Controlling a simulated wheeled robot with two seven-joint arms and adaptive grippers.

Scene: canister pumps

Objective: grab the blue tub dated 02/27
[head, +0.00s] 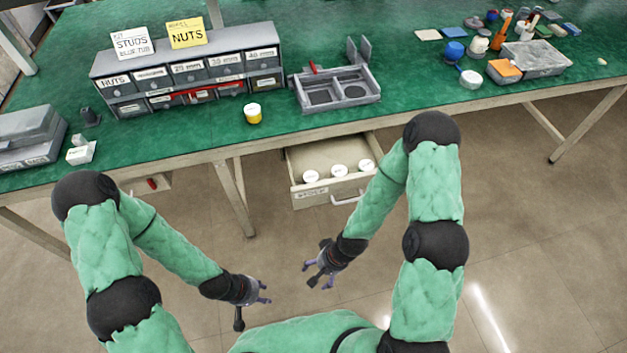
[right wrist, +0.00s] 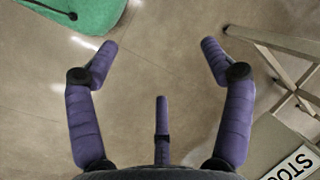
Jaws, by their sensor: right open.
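Three small tubs with white lids, a left tub (head: 311,177), a middle tub (head: 339,171) and a right tub (head: 366,165), stand in an open drawer (head: 310,195) under the bench. Their sides are mostly hidden, and I cannot read any date or tell their colour. A yellow tub (head: 252,117) with a white lid stands on the bench. My left gripper (head: 266,293) is open and empty over the floor. My right gripper (head: 318,281) is open and empty below the drawer; its spread fingers show in the right wrist view (right wrist: 158,62).
A parts cabinet (head: 190,75) carries a white STUDS card (head: 131,41) mentioning a blue tub and a yellow NUTS card (head: 186,33). A grey divided tray (head: 337,90) sits right of it. A blue object (head: 454,50) stands among clutter at right.

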